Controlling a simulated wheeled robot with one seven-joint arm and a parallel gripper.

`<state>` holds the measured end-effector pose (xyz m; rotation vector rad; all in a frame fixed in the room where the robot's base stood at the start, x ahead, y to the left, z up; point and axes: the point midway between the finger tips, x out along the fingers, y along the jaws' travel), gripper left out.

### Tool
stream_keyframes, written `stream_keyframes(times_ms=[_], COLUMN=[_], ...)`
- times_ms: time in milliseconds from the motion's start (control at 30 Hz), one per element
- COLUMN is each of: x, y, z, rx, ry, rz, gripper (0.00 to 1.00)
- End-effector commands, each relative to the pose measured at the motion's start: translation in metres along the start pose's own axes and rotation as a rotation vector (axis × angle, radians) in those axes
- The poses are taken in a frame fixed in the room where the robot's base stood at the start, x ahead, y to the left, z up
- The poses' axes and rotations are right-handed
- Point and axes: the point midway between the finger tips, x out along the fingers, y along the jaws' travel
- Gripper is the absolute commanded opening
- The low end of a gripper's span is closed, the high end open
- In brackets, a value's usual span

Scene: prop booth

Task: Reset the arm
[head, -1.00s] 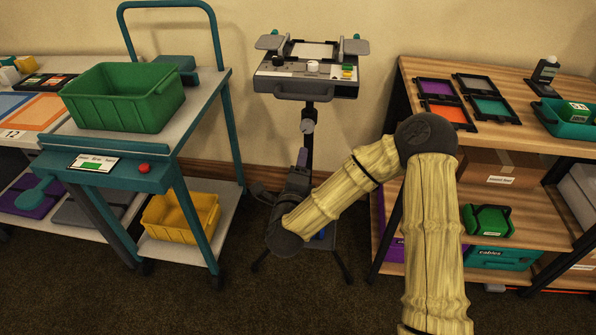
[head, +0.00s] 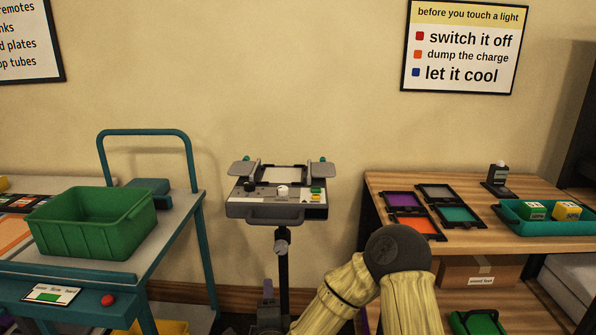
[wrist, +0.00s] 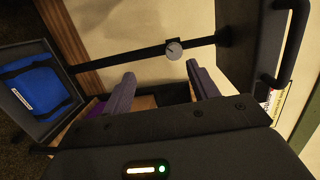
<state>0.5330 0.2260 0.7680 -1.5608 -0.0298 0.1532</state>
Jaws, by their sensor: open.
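My arm (head: 408,300) is bent, with its dark elbow joint (head: 398,250) in front of the wooden shelf unit. The forearm slopes down and left to my gripper, which is low in front of the stand's pole. Only a purple-grey finger and part of the dark hand show in the head view. In the wrist view my gripper (wrist: 160,70) is open, its two purple-grey fingers well apart. Nothing is between them; wall and shelf show behind.
The grey console (head: 277,210) on its pole stands just above my gripper. A trolley with a green bin (head: 92,222) is at left. The wooden shelf unit (head: 460,238) with coloured frames is at right. A blue pouch (wrist: 40,90) lies in a grey tray in the wrist view.

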Motion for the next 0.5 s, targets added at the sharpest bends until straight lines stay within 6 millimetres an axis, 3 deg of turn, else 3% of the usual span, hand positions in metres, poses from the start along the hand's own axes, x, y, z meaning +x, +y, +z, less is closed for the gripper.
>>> stream_keyframes(times_ms=[267,500], x=[-0.001,-0.019], y=[0.018,0.034], z=[-0.007,-0.039], rx=[-0.399,-0.723], ry=[-0.213,-0.364], rz=[0.169,0.348], gripper=[0.59,0.59])
